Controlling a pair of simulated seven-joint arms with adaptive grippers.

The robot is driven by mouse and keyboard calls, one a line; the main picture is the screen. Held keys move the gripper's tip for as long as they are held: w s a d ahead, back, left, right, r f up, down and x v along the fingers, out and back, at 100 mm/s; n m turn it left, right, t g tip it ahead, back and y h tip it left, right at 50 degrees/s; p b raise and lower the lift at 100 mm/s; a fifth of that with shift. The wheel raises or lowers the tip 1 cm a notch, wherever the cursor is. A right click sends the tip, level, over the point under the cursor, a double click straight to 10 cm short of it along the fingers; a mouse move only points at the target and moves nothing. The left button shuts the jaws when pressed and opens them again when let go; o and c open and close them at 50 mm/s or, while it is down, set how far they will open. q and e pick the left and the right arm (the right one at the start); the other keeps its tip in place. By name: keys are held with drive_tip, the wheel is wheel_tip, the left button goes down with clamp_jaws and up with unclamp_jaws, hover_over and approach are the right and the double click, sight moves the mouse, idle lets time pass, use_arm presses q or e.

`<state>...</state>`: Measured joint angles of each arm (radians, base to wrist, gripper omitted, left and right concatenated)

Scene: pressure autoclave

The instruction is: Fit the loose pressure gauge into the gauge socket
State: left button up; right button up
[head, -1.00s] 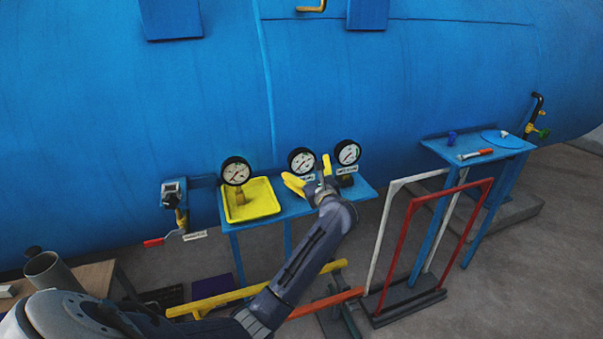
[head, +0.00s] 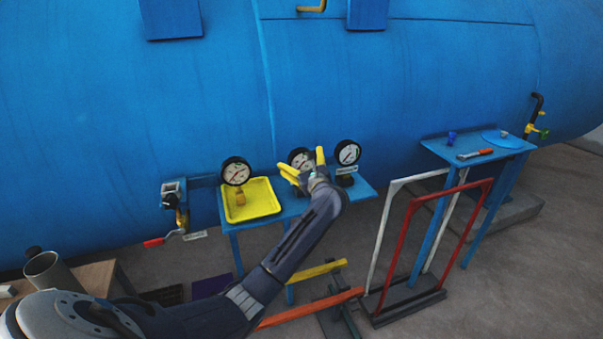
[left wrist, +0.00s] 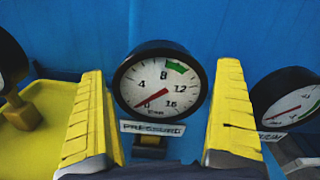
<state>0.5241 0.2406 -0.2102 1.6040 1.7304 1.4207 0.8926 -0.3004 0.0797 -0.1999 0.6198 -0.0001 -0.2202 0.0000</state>
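A round white-faced gauge (head: 236,171) with a black rim and brass stem stands in the yellow tray (head: 262,190). A second gauge (head: 299,157) stands at the middle of the blue shelf, above a label reading PRESSURE; it shows whole in the left wrist view (left wrist: 160,90). A brass-coloured fitting shows below that label. I cannot tell which gauge is loose, and no empty socket is visible. My left gripper (head: 301,160) is open, its yellow fingers on either side of the middle gauge in the wrist view. Contact is not visible. My right gripper is not in view.
A third gauge (head: 347,153) stands close on the right of the middle one. The blue tank (head: 400,90) rises behind the shelf. A valve with a red handle (head: 173,210) is at left. Red and white frames (head: 409,250) stand at front right.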

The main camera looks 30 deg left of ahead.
use_arm(q)
drive_tip(key=c, duration=1.3)
drive_tip(key=shift+c, duration=0.8)
drive_tip(key=shift+r, duration=0.15)
